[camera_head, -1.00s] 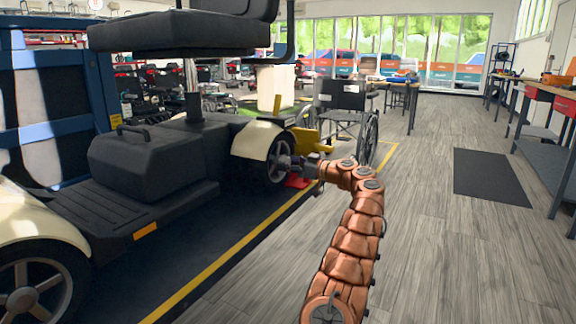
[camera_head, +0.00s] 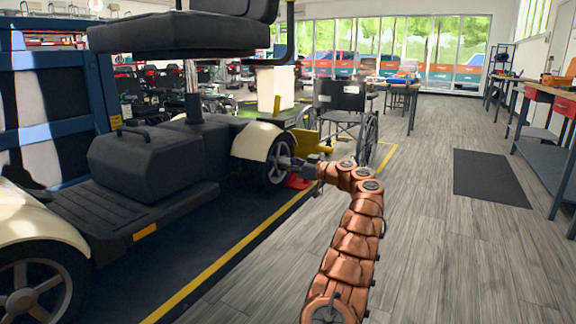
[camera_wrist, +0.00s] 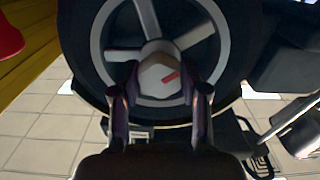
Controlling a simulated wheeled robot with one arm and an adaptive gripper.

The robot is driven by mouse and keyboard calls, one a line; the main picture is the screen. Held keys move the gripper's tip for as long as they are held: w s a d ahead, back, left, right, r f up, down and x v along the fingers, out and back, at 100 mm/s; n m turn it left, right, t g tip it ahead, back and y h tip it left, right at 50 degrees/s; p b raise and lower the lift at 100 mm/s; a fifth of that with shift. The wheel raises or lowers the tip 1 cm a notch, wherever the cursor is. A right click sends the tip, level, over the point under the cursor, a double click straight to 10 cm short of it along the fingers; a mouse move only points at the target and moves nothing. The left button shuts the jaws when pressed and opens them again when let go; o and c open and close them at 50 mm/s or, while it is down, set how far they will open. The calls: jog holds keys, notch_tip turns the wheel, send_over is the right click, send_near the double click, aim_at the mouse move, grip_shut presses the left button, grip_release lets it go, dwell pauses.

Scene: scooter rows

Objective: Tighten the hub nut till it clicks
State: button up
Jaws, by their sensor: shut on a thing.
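The hub nut (camera_wrist: 155,72) is a pale hexagonal piece with a red mark, at the centre of a spoked wheel in the wrist view. The wheel (camera_head: 277,162) sits under a cream fender of the dark scooter (camera_head: 150,165). My gripper (camera_wrist: 163,84) has one finger on each side of the nut and is shut on it. In the head view my gripper (camera_head: 291,164) reaches in from the right at the wheel's centre. The nut itself is too small to make out there.
A red piece (camera_head: 297,182) is on the floor by the wheel, beside a yellow stand (camera_head: 309,141). A wheelchair (camera_head: 345,115) stands behind. A workbench (camera_head: 553,115) lines the right side. The grey floor with a dark mat (camera_head: 490,177) is open.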

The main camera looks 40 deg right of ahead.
jog(key=shift+r, duration=0.1)
jog(key=shift+m+p, duration=0.7)
jog(key=shift+p, duration=0.05)
jog(key=m+p, duration=0.3)
jog(key=m, duration=0.1)
jog(key=shift+r+p, duration=0.2)
jog(key=shift+p, duration=0.2)
jog(key=m+p, duration=0.4)
jog(key=m, duration=0.1)
jog(key=shift+m+p, duration=0.35)
jog(key=shift+m, duration=0.05)
jog(key=m+p, duration=0.4)
jog(key=m, duration=0.1)
jog(key=shift+f, duration=0.15)
jog(key=m+p, duration=0.3)
jog(key=m, duration=0.2)
jog(key=shift+m, duration=0.4)
jog(key=o, duration=1.1)
jog(key=shift+f, duration=0.1)
